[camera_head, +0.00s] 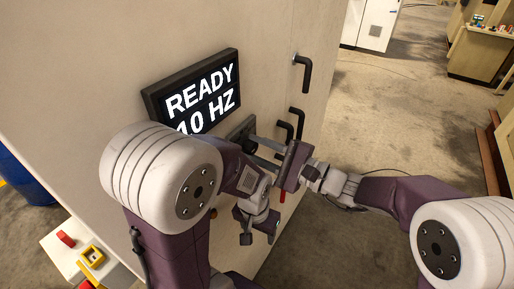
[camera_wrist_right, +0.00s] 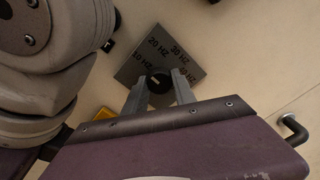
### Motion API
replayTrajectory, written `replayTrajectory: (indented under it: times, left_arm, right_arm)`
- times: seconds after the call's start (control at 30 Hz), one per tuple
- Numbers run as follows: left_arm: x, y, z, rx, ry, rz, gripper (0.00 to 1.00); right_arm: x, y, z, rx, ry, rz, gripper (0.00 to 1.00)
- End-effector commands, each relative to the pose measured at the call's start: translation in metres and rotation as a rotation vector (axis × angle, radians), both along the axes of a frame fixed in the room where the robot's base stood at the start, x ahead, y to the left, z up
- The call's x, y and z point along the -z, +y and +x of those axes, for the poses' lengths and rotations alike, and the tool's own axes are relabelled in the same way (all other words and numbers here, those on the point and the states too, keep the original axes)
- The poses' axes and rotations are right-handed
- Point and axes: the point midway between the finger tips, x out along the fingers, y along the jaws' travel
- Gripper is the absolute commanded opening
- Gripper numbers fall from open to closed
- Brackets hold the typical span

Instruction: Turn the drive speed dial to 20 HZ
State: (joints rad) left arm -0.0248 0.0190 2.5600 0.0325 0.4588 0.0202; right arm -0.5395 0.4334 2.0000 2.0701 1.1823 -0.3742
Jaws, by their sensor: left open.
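The dark display (camera_head: 195,92) on the cabinet reads "READY" and "10 HZ", its lower line partly covered by my left arm. The drive speed dial's grey square plate (camera_wrist_right: 190,62) carries the marks 10, 20, 30 and 40 HZ. Its dark round knob (camera_wrist_right: 158,83) has a small pale mark whose direction I cannot tell for sure. My right gripper (camera_wrist_right: 160,80) is open, its fingertips on either side of the knob with gaps showing. In the head view my right gripper (camera_head: 256,144) points at the plate. My left gripper (camera_head: 259,232) is open and empty, below the right one.
Black handles (camera_head: 305,73) stick out of the cabinet front (camera_head: 265,50) to the right of the display. A ledge with a red button (camera_head: 66,239) and a yellow part (camera_head: 91,257) is at lower left. A blue barrel (camera_head: 22,180) stands at far left. The floor at right is open.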

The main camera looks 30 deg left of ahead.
Motion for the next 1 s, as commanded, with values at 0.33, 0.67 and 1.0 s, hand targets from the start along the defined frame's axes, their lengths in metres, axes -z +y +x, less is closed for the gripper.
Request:
replayTrajectory:
  times: [0.33, 0.67, 1.0]
  left_arm:
    - [0.002, 0.0, 0.0, 0.0, 0.0, 0.0, 0.59]
    - [0.014, 0.0, 0.0, 0.0, 0.0, 0.0, 0.59]
    - [0.021, 0.0, 0.0, 0.0, 0.0, 0.0, 0.59]
  right_arm:
    - [0.001, 0.0, 0.0, 0.0, 0.026, 0.002, 0.0]
    - [0.002, 0.0, 0.0, 0.0, 0.231, 0.02, 0.0]
    - [0.0, 0.0, 0.0, 0.0, 0.514, 0.043, 0.0]
